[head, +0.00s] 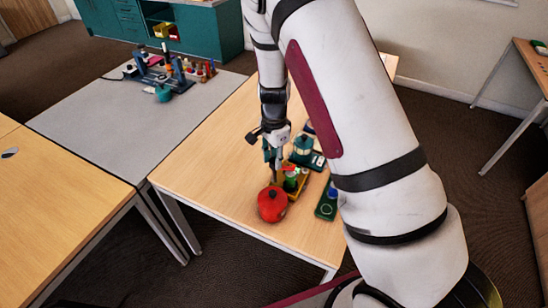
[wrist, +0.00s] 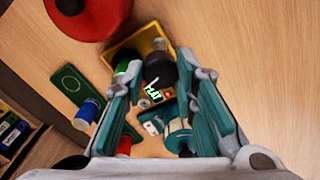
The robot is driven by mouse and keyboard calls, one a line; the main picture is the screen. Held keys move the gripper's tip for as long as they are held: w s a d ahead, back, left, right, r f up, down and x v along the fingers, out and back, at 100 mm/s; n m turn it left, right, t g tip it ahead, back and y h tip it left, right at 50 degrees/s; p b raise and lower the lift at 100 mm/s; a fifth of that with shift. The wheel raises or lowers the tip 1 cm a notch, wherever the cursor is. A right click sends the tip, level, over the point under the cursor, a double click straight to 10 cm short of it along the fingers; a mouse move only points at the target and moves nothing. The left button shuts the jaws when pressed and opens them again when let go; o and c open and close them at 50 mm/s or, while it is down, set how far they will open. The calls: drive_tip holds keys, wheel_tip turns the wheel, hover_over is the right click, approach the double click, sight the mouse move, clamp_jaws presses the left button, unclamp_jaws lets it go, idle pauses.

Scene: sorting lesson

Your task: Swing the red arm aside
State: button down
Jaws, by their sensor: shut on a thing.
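A rounded red piece with a black knob (head: 272,204) sits at the near end of a small yellow tray (head: 303,190). In the wrist view the red piece (wrist: 88,18) is cut off at the top left. I cannot make out a separate red arm. My gripper (head: 275,180) points down over the tray, just behind the red piece. In the wrist view its teal fingers (wrist: 158,72) stand on either side of a dark rounded knob (wrist: 159,68) and are shut on it. What the knob joins to underneath is hidden.
A green tray with a blue-topped piece (head: 326,205) and a teal-and-white device (head: 303,146) stand close to the right on the wooden table (head: 215,165). The table's left part is clear. A grey table (head: 110,125) with a blue rack (head: 160,75) stands further left.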

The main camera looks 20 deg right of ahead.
drive_tip(key=n, duration=0.3)
drive_tip(key=shift+w+n, duration=0.1)
drive_tip(key=shift+n, duration=0.2)
drive_tip(key=n, duration=0.3)
drive_tip(key=shift+n+b, duration=0.3)
drive_tip(key=shift+b, duration=0.1)
drive_tip(key=n, duration=0.4)
drive_tip(key=shift+n+b, duration=0.4)
drive_tip(key=shift+n, duration=1.5)
drive_tip(key=c, duration=1.3)
unclamp_jaws()
